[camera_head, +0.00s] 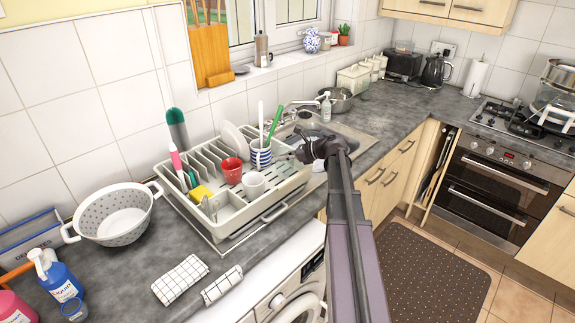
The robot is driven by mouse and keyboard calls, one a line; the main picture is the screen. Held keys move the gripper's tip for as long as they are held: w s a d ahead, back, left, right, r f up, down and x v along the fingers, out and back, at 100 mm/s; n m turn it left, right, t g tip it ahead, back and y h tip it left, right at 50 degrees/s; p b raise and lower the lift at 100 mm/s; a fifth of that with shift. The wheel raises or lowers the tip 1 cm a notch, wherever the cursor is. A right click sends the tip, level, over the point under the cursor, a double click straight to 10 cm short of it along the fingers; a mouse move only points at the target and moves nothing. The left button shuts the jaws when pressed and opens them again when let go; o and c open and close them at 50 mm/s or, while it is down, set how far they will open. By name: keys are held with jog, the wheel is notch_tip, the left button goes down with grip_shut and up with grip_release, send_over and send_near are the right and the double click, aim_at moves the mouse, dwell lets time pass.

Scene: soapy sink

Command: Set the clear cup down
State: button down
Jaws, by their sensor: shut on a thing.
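My gripper (308,150) is at the end of my dark arm, at the right end of the white dish rack (282,205) and in front of the sink (345,137). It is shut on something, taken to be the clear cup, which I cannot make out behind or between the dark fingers. I cannot tell whether the held thing touches the rack or the sink edge.
The rack holds a red cup (231,170), a white cup (254,184), a blue-striped holder (261,153) with utensils, and plates (235,138). A colander (120,215) stands left. The worktop (135,275) before the colander has free room.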

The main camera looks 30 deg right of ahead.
jog(key=shift+f+b, duration=1.05)
jog(key=shift+f, duration=0.35)
jog(key=shift+f, duration=0.1)
jog(key=c, duration=0.8)
grip_release()
jog(key=shift+r, duration=0.25)
jog(key=shift+s+d+r+p, duration=0.15)
jog(key=shift+s+d+p, duration=0.15)
jog(key=shift+p+v, duration=2.15)
jog(key=shift+v, duration=3.4)
